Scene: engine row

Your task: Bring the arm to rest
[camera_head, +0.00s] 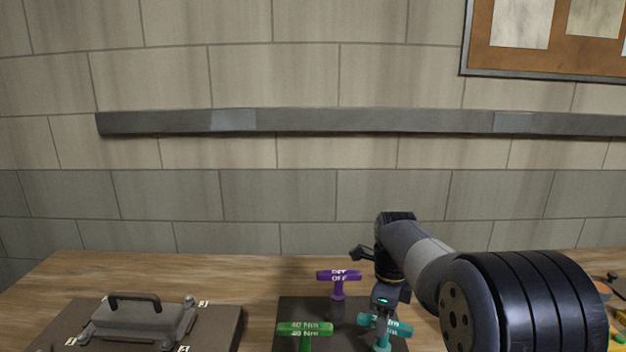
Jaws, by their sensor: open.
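My arm comes in from the right and bends down at its wrist. My gripper (384,310) points down just above and behind the teal T-handle (382,343). Its jaws are open, but the fingertips are partly hidden and I cannot tell whether they touch the handle. The teal handle stands upright on a dark board (290,308). A purple T-handle (338,279) stands at the back of that board, left of my gripper. A green T-handle marked 40 Nm (305,330) stands at the front left.
A dark plate (225,328) with a grey handled cover (138,322) lies at left on the wooden table (255,272). Orange and yellow items (602,290) show at far right, partly behind my arm. A grey rail (360,121) and a corkboard (545,58) are on the wall.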

